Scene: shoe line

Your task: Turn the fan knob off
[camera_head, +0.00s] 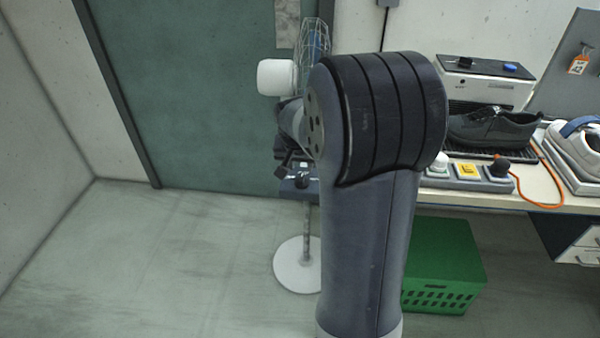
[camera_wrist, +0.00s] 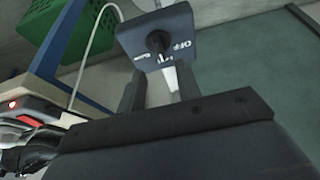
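The fan's dark control box (camera_head: 298,190) sits on the fan's stand, left of my arm in the head view. Its black knob (camera_head: 303,180) faces up. In the wrist view, the box (camera_wrist: 188,25) fills the top middle, with the black knob (camera_wrist: 157,41) near its centre. White "OFF" lettering, seen inverted, is right of the knob. Which mark the knob points at is too small to tell. My gripper (camera_wrist: 159,74) is open and empty. Its two fingers stand apart below the knob in the wrist view, seemingly short of it. My arm partly hides the fan.
The fan has a wire cage (camera_head: 313,42), a white motor housing (camera_head: 277,77) and a round white base (camera_head: 292,268). A workbench (camera_head: 535,190) on the right holds shoes and a button box (camera_head: 467,183). A green crate (camera_head: 445,262) stands below. Floor on the left is clear.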

